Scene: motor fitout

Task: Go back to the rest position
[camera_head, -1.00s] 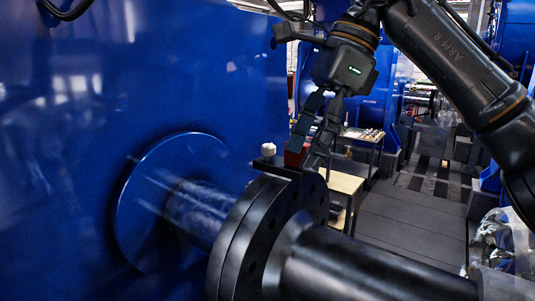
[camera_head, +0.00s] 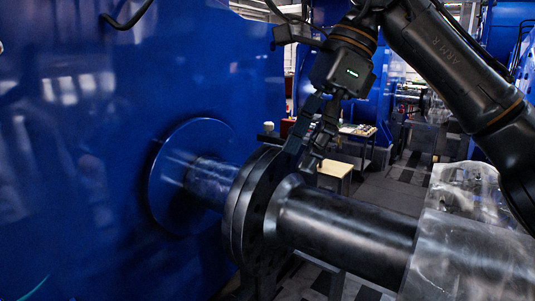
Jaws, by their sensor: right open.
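My right gripper (camera_head: 300,158) hangs from the upper right on the arm marked "ARM R". Its two dark fingers point down and are open, with nothing seen held between them. In the picture the fingertips lie at the upper right edge of the black pipe flange (camera_head: 258,205); I cannot tell whether they touch it. The flange joins a dark pipe (camera_head: 345,232) that runs to the lower right. My left gripper is not in view.
A large blue housing (camera_head: 80,150) with a round blue disc (camera_head: 165,190) fills the left. A clear, shiny cover (camera_head: 470,240) surrounds the pipe's right end. Behind stand a small wooden-topped table (camera_head: 336,168) and a bench with small parts (camera_head: 358,130). Grey floor (camera_head: 385,190) shows between.

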